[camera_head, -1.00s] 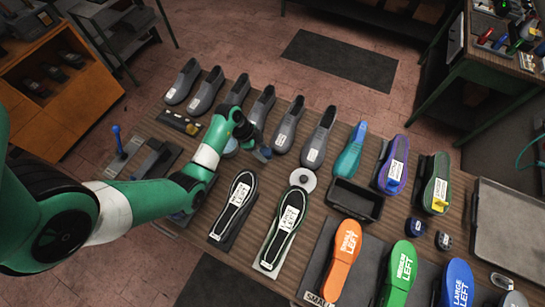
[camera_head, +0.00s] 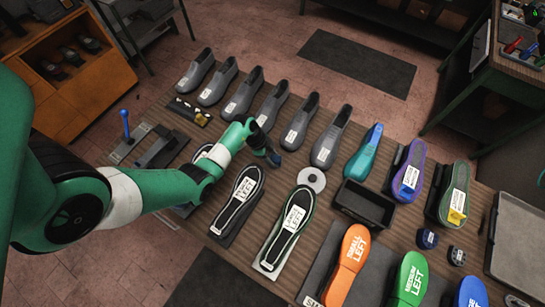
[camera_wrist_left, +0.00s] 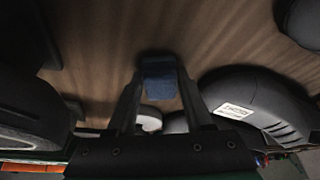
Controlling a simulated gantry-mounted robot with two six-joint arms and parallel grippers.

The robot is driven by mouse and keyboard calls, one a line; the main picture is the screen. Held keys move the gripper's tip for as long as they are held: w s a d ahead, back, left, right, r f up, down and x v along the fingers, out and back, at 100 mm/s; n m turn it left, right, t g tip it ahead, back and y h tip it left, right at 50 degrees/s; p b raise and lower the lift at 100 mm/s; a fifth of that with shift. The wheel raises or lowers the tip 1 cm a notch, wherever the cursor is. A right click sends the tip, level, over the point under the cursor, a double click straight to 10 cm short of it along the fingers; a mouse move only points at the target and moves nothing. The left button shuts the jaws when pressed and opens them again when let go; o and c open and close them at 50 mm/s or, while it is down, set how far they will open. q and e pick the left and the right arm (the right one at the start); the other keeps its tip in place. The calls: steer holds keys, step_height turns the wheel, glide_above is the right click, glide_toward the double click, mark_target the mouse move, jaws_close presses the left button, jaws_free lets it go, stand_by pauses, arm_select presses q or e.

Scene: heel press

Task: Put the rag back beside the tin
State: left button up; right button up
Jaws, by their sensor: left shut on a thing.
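My left gripper (camera_head: 273,158) is low over the wooden bench, between the row of grey shoes and the shoe soles. In the left wrist view its fingers are shut on a folded blue cloth, the rag (camera_wrist_left: 158,77). The bench surface lies just beyond the rag; I cannot tell if they touch. A round, pale, flat thing with a dark centre, perhaps the tin (camera_head: 311,179), lies right of the gripper on the bench. It also shows, partly hidden behind the fingers, in the left wrist view (camera_wrist_left: 150,117). My right gripper is not in view.
Grey shoes (camera_head: 328,135) line the back of the bench. Black-and-white soles (camera_head: 284,230) stand in front. A black open box (camera_head: 363,204) is right of the round thing. Orange, green and blue soles (camera_head: 346,262) lie at the front right. A metal tray (camera_head: 518,240) is at far right.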

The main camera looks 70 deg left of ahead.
arm_select(q)
steer(key=shift+f, duration=0.1)
steer(key=o, duration=1.2)
steer(key=shift+r, duration=0.4)
steer(key=p+v, duration=0.4)
steer(key=v, duration=0.7)
steer(key=shift+s+r, duration=0.2)
steer(key=shift+r, duration=0.05)
